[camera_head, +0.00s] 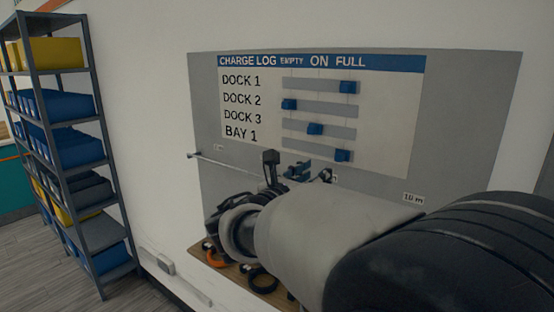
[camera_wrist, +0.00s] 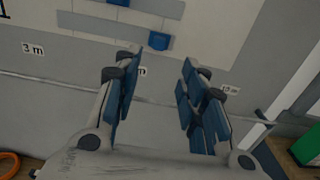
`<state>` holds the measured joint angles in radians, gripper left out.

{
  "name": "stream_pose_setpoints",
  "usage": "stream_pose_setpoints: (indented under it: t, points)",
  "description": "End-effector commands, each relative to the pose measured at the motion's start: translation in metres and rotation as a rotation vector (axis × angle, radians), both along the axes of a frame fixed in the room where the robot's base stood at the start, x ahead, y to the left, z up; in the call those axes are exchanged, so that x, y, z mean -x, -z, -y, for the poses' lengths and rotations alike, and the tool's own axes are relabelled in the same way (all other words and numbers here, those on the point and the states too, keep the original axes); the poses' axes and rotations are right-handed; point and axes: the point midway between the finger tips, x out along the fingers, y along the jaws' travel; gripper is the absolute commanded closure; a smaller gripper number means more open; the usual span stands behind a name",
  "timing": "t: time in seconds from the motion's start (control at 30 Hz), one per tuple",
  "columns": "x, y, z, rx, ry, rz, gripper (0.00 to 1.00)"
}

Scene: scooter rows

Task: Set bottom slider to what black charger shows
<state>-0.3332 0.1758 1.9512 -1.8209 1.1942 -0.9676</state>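A charge log board (camera_head: 240,150) hangs on the wall with rows DOCK 1, DOCK 2, DOCK 3 and BAY 1 under EMPTY, ON and FULL. The bottom slider (camera_head: 342,155), in the BAY 1 row, is a blue block near the right end of its track, on the FULL side. It also shows in the wrist view (camera_wrist: 160,40), above the gap between my fingers. My gripper (camera_head: 285,170) is open and empty, just below the board; its blue-padded fingers show apart in the wrist view (camera_wrist: 158,88). No black charger is visible.
The DOCK 1 slider (camera_head: 347,87) is at right, DOCK 2 (camera_head: 288,104) at left, DOCK 3 (camera_head: 315,129) mid-track. A thin rail (camera_wrist: 60,84) crosses the grey panel below the board. A shelf (camera_head: 70,150) with bins stands left. An orange ring (camera_head: 215,258) lies low.

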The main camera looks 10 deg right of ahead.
Motion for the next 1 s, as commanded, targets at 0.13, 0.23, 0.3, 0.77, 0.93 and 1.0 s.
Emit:
stream_pose_setpoints:
  t: [0.13,0.23,0.3,0.77,0.93,1.0]
  points:
    - [-0.024,0.001,0.026,0.0,0.005,0.0,0.62]
    - [-0.039,0.001,0.042,-0.001,0.005,0.0,0.62]
    - [-0.05,0.001,0.052,-0.001,0.003,-0.001,0.62]
    - [-0.082,0.0,0.083,-0.001,-0.001,0.0,0.62]
    - [-0.083,0.0,0.083,-0.001,-0.001,0.0,0.62]
    - [-0.082,0.0,0.083,-0.001,-0.001,0.0,0.63]
